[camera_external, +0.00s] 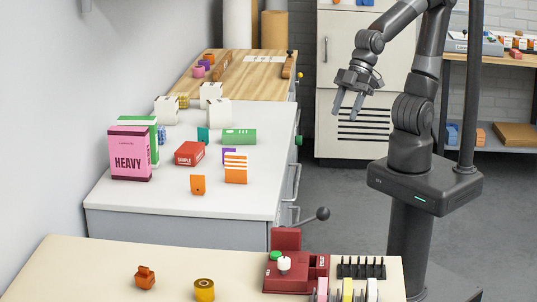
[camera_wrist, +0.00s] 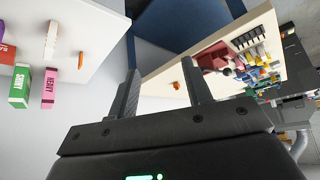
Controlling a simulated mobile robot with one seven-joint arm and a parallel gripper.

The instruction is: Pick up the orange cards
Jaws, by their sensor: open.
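An orange and white striped card-like block (camera_external: 235,170) stands upright on the white counter. A small plain orange piece (camera_external: 197,185) stands in front of it to the left. Which of these is the orange cards, I cannot tell for sure. The small orange piece also shows at the upper left of the wrist view (camera_wrist: 81,60). My gripper (camera_external: 347,106) is open and empty, raised in the air to the right of the counter, well apart from both. In the wrist view its two fingers (camera_wrist: 160,66) are spread with nothing gripped between them.
A pink HEAVY box (camera_external: 130,155), a red SAMPLE box (camera_external: 189,153) and a green block (camera_external: 239,136) share the counter. The cream table (camera_external: 210,260) in front holds an orange item (camera_external: 145,278), a yellow roll (camera_external: 204,290) and a red device (camera_external: 290,272). A lever knob (camera_external: 323,213) sticks up between.

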